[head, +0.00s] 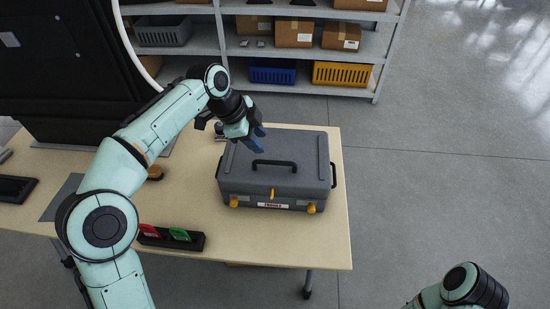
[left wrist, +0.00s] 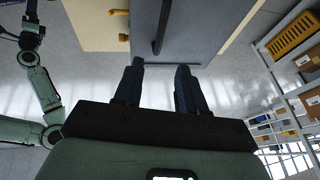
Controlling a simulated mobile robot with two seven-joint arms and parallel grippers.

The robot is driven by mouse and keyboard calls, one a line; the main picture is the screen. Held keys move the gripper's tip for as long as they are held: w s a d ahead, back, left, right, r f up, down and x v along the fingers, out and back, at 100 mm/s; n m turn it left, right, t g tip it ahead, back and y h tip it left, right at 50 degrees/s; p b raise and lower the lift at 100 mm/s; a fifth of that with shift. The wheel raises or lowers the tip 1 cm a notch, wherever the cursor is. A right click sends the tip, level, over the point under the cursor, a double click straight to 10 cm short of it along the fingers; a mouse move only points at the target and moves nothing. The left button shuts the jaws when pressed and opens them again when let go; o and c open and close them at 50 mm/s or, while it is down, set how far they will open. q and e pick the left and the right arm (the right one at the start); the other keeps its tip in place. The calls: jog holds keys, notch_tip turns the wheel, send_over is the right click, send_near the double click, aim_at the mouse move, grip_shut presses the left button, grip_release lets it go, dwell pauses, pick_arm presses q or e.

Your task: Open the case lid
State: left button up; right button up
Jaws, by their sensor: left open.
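The grey case (head: 310,148) sits on the table with its lid down. A black handle (head: 274,163) lies on the lid, and yellow latches (head: 311,207) show on the front. My left gripper (head: 259,138) is above the lid's back left part, fingers apart and empty; I cannot tell if they touch it. In the left wrist view the open fingers (left wrist: 158,80) point at the grey case (left wrist: 195,32), with its black handle (left wrist: 161,28) ahead. My right arm shows at the head view's lower right; its gripper is out of that frame and unclear in the left wrist view.
The pale wooden table (head: 240,245) has a black tray (head: 186,243) with red and green items at its front. A shelf (head: 320,88) with boxes and blue and yellow crates stands behind. Floor (head: 440,180) right of the table is clear.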

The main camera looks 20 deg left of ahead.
aim_at(278, 162)
pick_arm(q)
jog(key=b+x, duration=0.1)
jog(key=x, duration=1)
jog(key=shift+d+f, duration=0.1)
jog(key=shift+f, duration=0.05)
grip_shut()
